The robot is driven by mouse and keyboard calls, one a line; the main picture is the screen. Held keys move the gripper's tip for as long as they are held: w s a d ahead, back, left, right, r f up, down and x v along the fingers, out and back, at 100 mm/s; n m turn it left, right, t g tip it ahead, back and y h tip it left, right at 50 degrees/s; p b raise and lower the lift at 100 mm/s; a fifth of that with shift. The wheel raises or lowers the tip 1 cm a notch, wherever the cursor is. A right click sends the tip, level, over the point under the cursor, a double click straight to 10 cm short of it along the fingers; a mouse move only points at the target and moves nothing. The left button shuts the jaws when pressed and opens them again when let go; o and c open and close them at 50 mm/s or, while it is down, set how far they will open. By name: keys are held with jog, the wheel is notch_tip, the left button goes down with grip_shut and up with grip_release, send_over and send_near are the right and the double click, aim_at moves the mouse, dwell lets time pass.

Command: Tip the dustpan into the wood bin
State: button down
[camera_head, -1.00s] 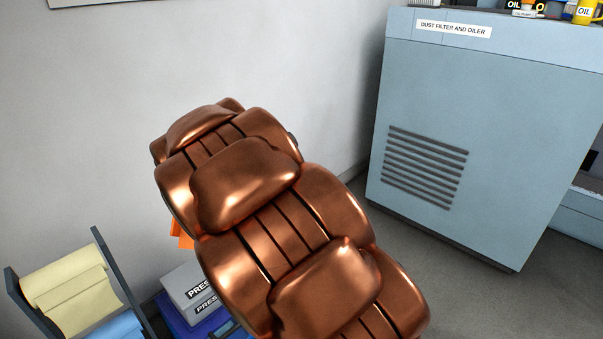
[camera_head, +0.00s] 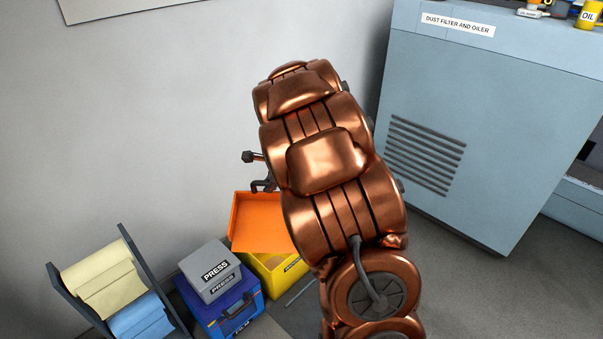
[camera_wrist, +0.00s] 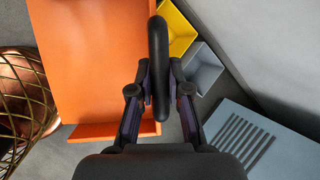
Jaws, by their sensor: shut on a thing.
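The orange dustpan (camera_head: 258,220) hangs in the air in the head view, in front of and above a yellow bin (camera_head: 272,278). The bin's label is too small to read, so I cannot tell whether it is the wood bin. My gripper shows only partly behind my arm in the head view. In the wrist view my gripper (camera_wrist: 160,88) is shut on the black handle of the dustpan (camera_wrist: 95,60). The pan's orange floor looks bare there. The yellow bin shows past the handle (camera_wrist: 172,30). My arm hides the bin's right part in the head view.
A rack with cloth rolls (camera_head: 100,285) stands farther left. The grey wall is close behind. The blue dust filter cabinet (camera_head: 475,110) stands at right. A grey bin (camera_wrist: 205,68) adjoins the yellow one.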

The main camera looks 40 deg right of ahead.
jog(key=s+d+r+g+y+p, duration=0.1)
jog(key=s+d+r+g+p, duration=0.1)
jog(key=s+d+p, duration=0.2)
jog(key=s+p, duration=0.3)
jog(key=s, duration=0.2)
jog(key=shift+d+m+y, duration=0.15)
jog(key=shift+m+y, duration=0.15)
